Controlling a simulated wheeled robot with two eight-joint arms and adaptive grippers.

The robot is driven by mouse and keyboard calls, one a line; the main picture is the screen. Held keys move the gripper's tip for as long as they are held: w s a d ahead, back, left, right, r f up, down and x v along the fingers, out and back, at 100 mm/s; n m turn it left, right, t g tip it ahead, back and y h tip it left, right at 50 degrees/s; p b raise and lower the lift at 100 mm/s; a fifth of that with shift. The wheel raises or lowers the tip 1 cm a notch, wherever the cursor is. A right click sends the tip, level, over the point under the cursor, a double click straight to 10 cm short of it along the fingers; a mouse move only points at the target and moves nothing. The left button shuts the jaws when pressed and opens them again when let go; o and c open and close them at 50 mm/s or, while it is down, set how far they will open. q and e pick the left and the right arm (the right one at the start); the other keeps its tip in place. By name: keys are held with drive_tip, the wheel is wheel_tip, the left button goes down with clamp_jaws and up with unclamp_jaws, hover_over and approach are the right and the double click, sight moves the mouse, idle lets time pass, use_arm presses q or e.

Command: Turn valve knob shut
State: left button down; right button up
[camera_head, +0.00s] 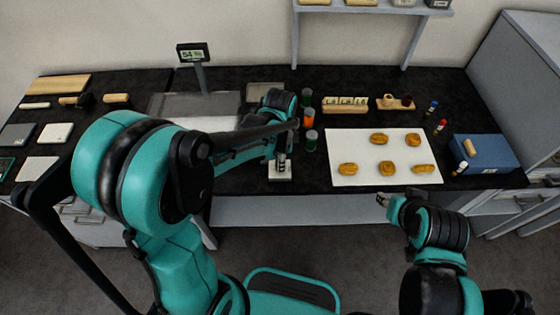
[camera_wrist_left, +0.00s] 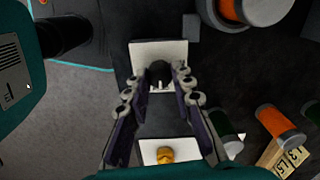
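The valve knob (camera_wrist_left: 160,72) is dark and round with a small pale mark, on a square white base (camera_wrist_left: 150,50). In the head view the base (camera_head: 281,175) sits near the table's front edge, and the knob is mostly hidden behind my gripper. My left gripper (camera_head: 281,161) is directly over it, pointing down. In the left wrist view its two fingers (camera_wrist_left: 160,82) are apart with the knob between their tips; a narrow gap seems to show on each side. Contact is not clear. My right gripper (camera_head: 382,199) is low in front of the table, away from the valve; its opening is too small to judge.
Green and orange canisters (camera_head: 309,121) stand just behind and right of the valve. A white board (camera_head: 345,145) with several pastries lies to the right. A blue box (camera_head: 487,153) is farther right. A scale with a display (camera_head: 193,53) stands back left.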

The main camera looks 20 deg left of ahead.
use_arm(q)
drive_tip(key=shift+n, duration=0.4)
drive_tip(key=n, duration=0.8)
drive_tip(key=shift+n, duration=0.3)
drive_tip(key=n, duration=0.4)
drive_tip(key=shift+n+p, duration=0.3)
drive_tip(key=shift+n, duration=1.9)
drive_tip(key=c, duration=1.3)
unclamp_jaws()
